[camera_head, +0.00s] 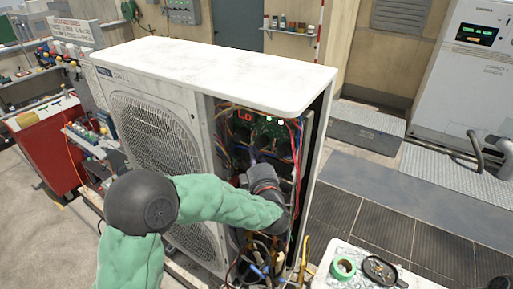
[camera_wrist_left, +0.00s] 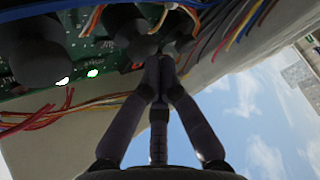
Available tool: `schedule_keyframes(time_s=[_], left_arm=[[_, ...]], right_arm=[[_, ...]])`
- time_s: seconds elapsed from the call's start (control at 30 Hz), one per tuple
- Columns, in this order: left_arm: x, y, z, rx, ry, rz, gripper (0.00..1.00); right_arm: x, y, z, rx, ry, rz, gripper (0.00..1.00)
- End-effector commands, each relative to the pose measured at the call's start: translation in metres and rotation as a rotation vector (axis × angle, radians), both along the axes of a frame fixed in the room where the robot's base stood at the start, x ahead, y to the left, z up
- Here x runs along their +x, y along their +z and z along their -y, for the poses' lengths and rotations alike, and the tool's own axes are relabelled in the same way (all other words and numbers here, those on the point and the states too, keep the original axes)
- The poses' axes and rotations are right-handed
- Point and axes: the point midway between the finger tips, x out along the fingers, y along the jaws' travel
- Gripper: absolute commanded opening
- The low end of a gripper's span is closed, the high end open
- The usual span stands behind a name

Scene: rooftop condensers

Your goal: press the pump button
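The open condenser unit (camera_head: 219,71) stands in the middle of the head view, its service side facing right. Inside it is a green circuit board (camera_head: 266,128) with a red lit display (camera_head: 244,115) and a green light. My left gripper (camera_head: 253,160) reaches up inside, below the board. In the left wrist view the gripper's fingers (camera_wrist_left: 165,66) meet at the tips, shut with nothing seen between them, close to the board (camera_wrist_left: 95,35). I cannot tell whether they touch it. I cannot pick out the pump button. A dark shape at the head view's bottom right may be my right gripper (camera_head: 500,284).
Coloured wires (camera_wrist_left: 75,115) hang around the fingers, and loose cables fill the lower bay. A pale tray (camera_head: 328,270) with green tape (camera_head: 343,267) stands at the front right. A red cabinet (camera_head: 48,150) is left.

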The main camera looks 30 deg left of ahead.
Motion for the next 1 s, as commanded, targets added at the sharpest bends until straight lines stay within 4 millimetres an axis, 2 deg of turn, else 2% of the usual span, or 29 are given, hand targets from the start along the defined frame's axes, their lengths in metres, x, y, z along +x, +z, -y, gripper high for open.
schedule_keyframes(time_s=[0.5, 1.0], left_arm=[[0.0003, -0.0001, 0.0001, 0.0, 0.0, 0.0, 0.0], [0.009, 0.0004, 0.0007, 0.0, 0.0, 0.0, 0.0]], right_arm=[[0.0, -0.0005, 0.0, 0.0, 0.0, 0.0, 0.0], [-0.0001, -0.0078, -0.0001, 0.0, 0.0, 0.0, 0.0]])
